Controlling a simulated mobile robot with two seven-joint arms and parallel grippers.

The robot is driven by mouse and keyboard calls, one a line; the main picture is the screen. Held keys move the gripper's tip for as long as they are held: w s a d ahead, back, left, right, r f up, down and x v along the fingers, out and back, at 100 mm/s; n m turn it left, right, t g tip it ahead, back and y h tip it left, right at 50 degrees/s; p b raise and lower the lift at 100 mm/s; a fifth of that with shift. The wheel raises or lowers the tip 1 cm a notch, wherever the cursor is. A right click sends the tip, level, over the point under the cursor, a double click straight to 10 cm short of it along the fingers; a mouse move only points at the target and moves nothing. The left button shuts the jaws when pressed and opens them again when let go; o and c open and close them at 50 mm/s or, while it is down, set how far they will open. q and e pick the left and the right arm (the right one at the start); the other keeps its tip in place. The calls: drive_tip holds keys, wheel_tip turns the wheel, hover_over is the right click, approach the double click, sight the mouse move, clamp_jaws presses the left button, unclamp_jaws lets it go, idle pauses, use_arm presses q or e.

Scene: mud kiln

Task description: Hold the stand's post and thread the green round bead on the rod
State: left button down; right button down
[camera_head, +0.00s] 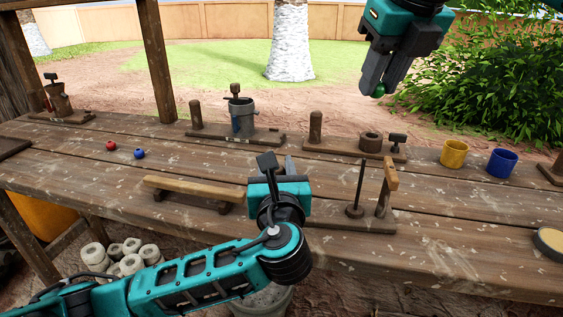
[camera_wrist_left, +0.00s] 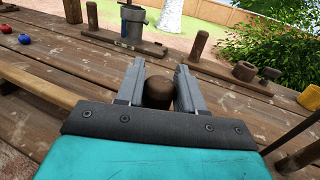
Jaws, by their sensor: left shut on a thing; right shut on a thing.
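The green round bead (camera_head: 378,91) is at the fingertips of my right gripper (camera_head: 379,86), which is shut on it high above the back of the table. My left gripper (camera_head: 288,166) is low over the table. In the left wrist view its fingers (camera_wrist_left: 160,88) are closed around a brown round-topped post (camera_wrist_left: 159,93). In the head view the gripper hides that post. The stand's wooden base (camera_head: 345,226) runs right from my left gripper. A thin upright rod (camera_head: 358,184) stands on it with no bead visible. The bead is well above and apart from the rod.
An upright wooden piece with a crossbar (camera_head: 387,183) stands right of the rod. A red bead (camera_head: 110,145) and a blue bead (camera_head: 139,153) lie at left. A yellow cup (camera_head: 453,154) and a blue cup (camera_head: 501,163) stand back right. A low wooden bar (camera_head: 193,188) lies left.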

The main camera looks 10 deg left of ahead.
wheel_tip(320, 180, down, 6)
drive_tip(key=shift+r, duration=0.15)
idle(0.3)
drive_tip(key=shift+f, duration=2.1)
drive_tip(key=shift+f, duration=1.4)
drive_tip(key=c, duration=0.8)
unclamp_jaws()
drive_tip(key=shift+r, duration=0.1)
drive_tip(key=shift+r, duration=2.95)
